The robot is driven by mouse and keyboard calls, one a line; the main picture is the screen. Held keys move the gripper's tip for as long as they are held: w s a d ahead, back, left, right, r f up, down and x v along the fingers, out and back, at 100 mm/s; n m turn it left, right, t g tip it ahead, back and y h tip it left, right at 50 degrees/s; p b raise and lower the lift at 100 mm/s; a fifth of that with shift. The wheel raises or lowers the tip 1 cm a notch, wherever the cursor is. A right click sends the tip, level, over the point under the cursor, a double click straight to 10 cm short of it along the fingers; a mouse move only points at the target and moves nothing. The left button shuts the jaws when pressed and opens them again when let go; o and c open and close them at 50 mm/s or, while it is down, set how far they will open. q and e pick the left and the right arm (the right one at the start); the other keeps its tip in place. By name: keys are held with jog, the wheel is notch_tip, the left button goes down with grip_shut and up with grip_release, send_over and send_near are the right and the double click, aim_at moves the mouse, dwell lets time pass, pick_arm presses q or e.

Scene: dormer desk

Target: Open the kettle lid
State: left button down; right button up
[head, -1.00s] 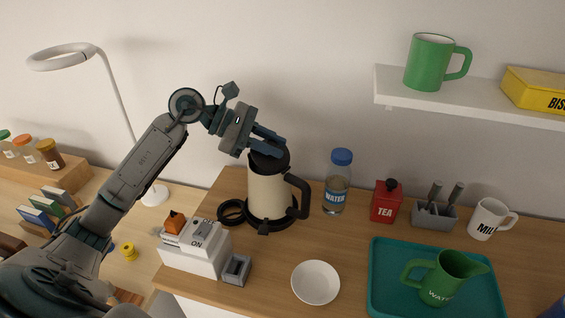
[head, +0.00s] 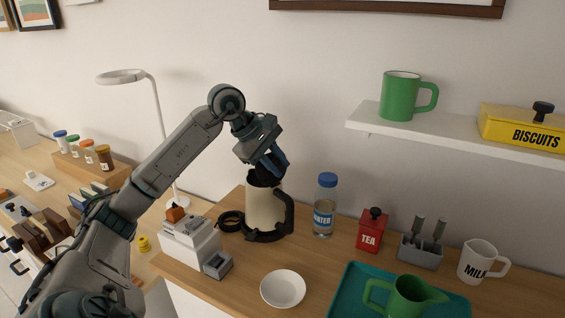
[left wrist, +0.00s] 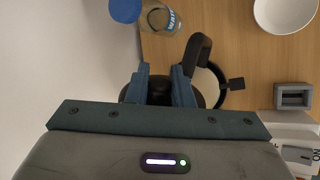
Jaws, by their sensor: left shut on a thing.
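The cream kettle (head: 263,208) stands upright on the desk, with a black handle on its right side and a black base ring. Its black lid (head: 257,177) is at the top, largely hidden by my left gripper, so I cannot tell how far it is tilted. My left gripper (head: 272,163) comes down over the kettle's top and is shut on a dark part of the lid. In the left wrist view, this dark part (left wrist: 160,90) sits between the two fingers, with the kettle handle (left wrist: 198,50) beside them. My right gripper is not in view.
A water bottle (head: 324,206) and red tea tin (head: 369,232) stand right of the kettle. A white bowl (head: 283,289) is in front. A white switch box (head: 188,242) and black ring (head: 230,221) are at the left. A shelf (head: 365,122) hangs at upper right.

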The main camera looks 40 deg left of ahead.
pick_arm(q)
jog(key=shift+d+y, duration=0.2)
jog(key=shift+y, duration=0.1)
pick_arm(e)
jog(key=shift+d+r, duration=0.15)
pick_arm(q)
jog(key=c, duration=1.4)
grip_release()
jog(key=shift+f, duration=0.1)
jog(key=shift+o, duration=0.2)
